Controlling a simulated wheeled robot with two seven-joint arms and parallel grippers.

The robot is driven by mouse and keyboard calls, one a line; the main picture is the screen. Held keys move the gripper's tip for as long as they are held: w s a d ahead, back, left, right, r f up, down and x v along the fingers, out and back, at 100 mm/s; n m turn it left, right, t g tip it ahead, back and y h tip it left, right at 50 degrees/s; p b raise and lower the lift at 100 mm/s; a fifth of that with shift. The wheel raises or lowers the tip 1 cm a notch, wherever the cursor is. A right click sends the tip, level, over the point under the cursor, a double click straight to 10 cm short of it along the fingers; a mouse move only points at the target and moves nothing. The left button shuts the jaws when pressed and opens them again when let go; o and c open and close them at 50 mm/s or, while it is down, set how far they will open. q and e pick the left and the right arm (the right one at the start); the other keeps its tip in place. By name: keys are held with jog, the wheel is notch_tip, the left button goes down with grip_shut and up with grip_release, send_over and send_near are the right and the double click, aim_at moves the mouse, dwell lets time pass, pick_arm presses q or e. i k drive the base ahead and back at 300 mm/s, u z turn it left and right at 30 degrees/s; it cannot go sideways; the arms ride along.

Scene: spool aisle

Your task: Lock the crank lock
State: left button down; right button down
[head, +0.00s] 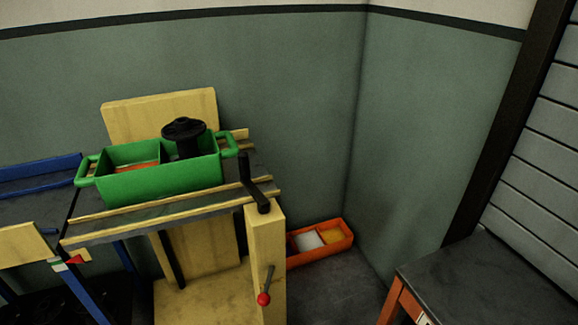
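A black crank (253,183) sits at the right end of a raised wooden stand, with its handle sticking up. Below it, on the face of the pale wooden post (266,235), is a small lever with a red ball knob (263,299), which looks like the crank lock. The lever slants, with its knob low and slightly left of its upper end. Whether it is engaged cannot be told. Neither of my grippers is in view.
A green tote (160,184) holding a black spool (184,138) rests on the stand's rails. A blue-sided bench (38,180) adjoins it at left. An orange divided bin (320,253) lies on the floor behind the post. A dark-topped table (490,285) stands at lower right.

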aim_at(264, 299)
jog(key=z, duration=2.85)
jog(key=k, duration=2.35)
jog(key=u, duration=1.65)
jog(key=i, duration=0.5)
jog(key=u, duration=0.05)
